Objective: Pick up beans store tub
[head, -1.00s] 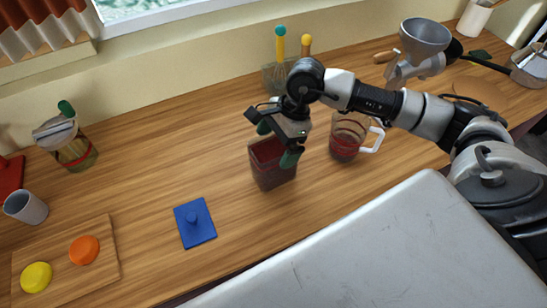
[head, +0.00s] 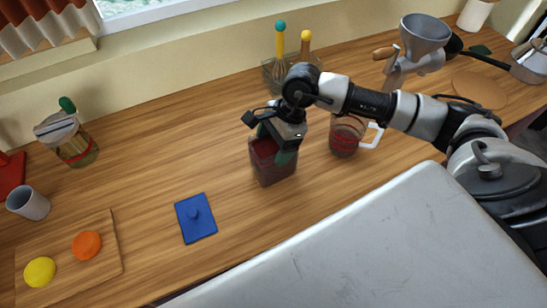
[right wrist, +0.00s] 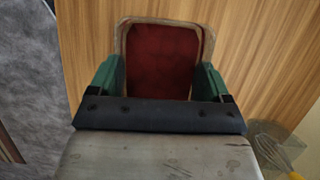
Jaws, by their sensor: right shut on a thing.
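The beans store tub (head: 273,168) is a clear square tub with dark red contents, upright at the middle of the wooden counter. My right gripper (head: 276,145) is over its top, with green fingertips at its sides. In the right wrist view the tub (right wrist: 161,62) shows its open top and red contents between the two green fingers of the gripper (right wrist: 161,82), shut on its walls. I cannot tell whether the tub touches the counter. A blue square lid with a knob (head: 196,219) lies on the counter to its left. My left gripper is not in view.
A glass measuring jug with red contents (head: 345,138) stands close right of the tub. A utensil holder (head: 274,78) and a grinder (head: 415,58) stand behind. A board (head: 75,258) with orange and yellow discs is at left.

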